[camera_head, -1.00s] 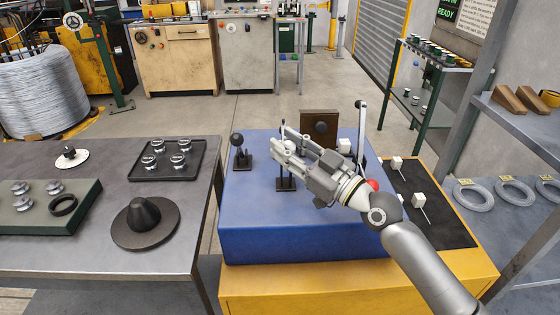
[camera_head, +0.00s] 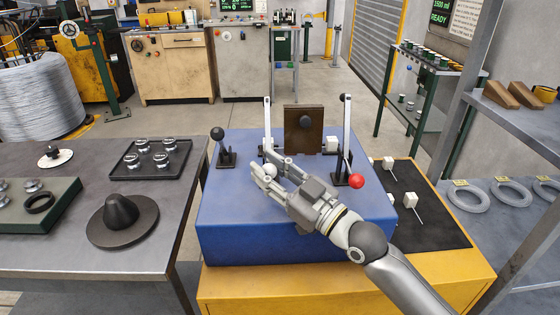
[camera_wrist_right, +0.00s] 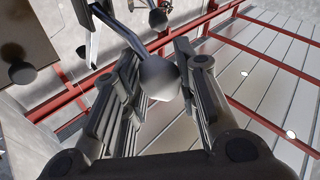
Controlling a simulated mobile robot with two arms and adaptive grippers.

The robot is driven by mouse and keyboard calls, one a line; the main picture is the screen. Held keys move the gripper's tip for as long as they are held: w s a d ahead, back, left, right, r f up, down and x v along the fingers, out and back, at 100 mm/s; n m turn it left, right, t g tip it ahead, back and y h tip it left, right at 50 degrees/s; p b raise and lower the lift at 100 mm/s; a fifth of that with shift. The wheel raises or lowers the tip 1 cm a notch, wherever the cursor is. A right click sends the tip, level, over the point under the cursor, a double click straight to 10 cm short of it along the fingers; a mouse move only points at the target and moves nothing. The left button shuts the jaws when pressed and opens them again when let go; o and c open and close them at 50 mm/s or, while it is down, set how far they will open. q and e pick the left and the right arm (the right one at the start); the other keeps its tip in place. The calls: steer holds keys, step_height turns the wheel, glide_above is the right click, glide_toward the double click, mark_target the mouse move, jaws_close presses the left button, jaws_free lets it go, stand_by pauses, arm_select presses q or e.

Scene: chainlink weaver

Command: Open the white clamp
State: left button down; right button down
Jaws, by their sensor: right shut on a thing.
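The white clamp has a white ball knob (camera_head: 270,171) on its handle, which is now low and toward the front of the blue box. Its pale bar (camera_head: 267,118) stands upright behind my gripper. My right gripper (camera_head: 266,176) is shut on the white knob, with its fingers pointing left in the head view. In the right wrist view the knob (camera_wrist_right: 158,79) sits between the two fingers, with its handle rod running up behind it. The clamp's base is mostly hidden by my gripper. My left gripper is not in view.
A red-knobbed clamp (camera_head: 356,181) with an upright bar stands to the right, close to my wrist. A black-knobbed clamp (camera_head: 218,134) stands to the left. A brown block (camera_head: 304,140) stands at the back of the blue box (camera_head: 285,240).

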steer(key=f, duration=0.2)
steer(key=shift+s+a+f, duration=0.2)
steer(key=shift+s+f, duration=0.05)
steer(key=shift+f, duration=0.15)
steer(key=shift+s+f+b, duration=0.15)
steer(key=shift+f+b, duration=0.2)
steer(key=shift+f, duration=0.3)
steer(key=c, duration=1.1)
jaws_free()
steer(key=shift+s+d, duration=0.1)
steer(key=shift+d, duration=0.05)
steer(key=shift+c, duration=0.2)
steer(key=shift+r, duration=0.2)
steer(key=shift+r, duration=0.2)
